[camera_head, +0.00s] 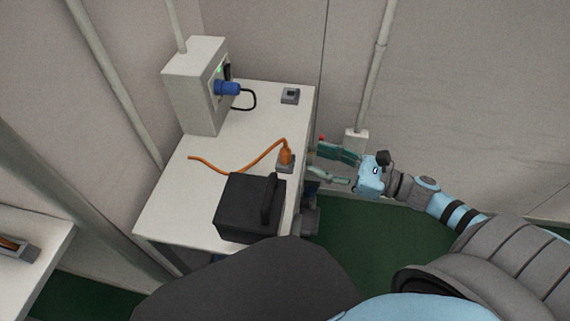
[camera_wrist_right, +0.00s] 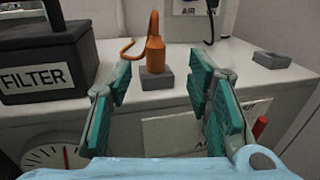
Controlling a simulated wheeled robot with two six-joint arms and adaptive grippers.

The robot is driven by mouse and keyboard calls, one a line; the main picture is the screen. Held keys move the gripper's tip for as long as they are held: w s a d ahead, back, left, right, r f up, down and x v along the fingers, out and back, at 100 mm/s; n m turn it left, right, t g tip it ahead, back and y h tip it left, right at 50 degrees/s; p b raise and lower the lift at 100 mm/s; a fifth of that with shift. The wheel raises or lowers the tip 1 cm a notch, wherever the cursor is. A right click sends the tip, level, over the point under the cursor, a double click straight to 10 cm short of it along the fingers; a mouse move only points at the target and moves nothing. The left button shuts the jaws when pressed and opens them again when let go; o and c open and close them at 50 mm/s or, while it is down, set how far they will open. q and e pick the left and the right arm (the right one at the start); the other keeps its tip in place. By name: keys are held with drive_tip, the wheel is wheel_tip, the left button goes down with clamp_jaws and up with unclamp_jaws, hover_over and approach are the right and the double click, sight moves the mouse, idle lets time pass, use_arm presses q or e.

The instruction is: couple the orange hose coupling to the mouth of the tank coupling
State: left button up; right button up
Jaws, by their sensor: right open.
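The orange hose coupling (camera_head: 286,157) stands upright in a small grey holder (camera_head: 286,168) near the right edge of the white bench, with its orange hose trailing left. In the right wrist view the coupling (camera_wrist_right: 154,54) shows between and beyond the fingers, its hose curling left. My right gripper (camera_head: 317,160) is open and empty just off the bench edge, its green-padded fingers pointing at the coupling without touching it. It also fills the front of the wrist view (camera_wrist_right: 160,76). I cannot clearly pick out the tank coupling or its mouth. My left gripper is out of view.
A black filter box (camera_head: 245,212) stands close to the coupling. A grey panel box (camera_head: 195,88) with a blue plug (camera_head: 227,88) stands at the back. A second grey holder (camera_head: 290,95) sits in the far right corner. The bench middle is mostly clear.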

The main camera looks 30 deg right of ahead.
sight(284, 153)
drive_tip(key=x, duration=0.9)
drive_tip(key=shift+s+a+f, duration=0.1)
drive_tip(key=shift+s+a, duration=0.1)
drive_tip(key=shift+w+a+f, duration=0.15)
drive_tip(key=shift+w+a, duration=0.1)
clamp_jaws()
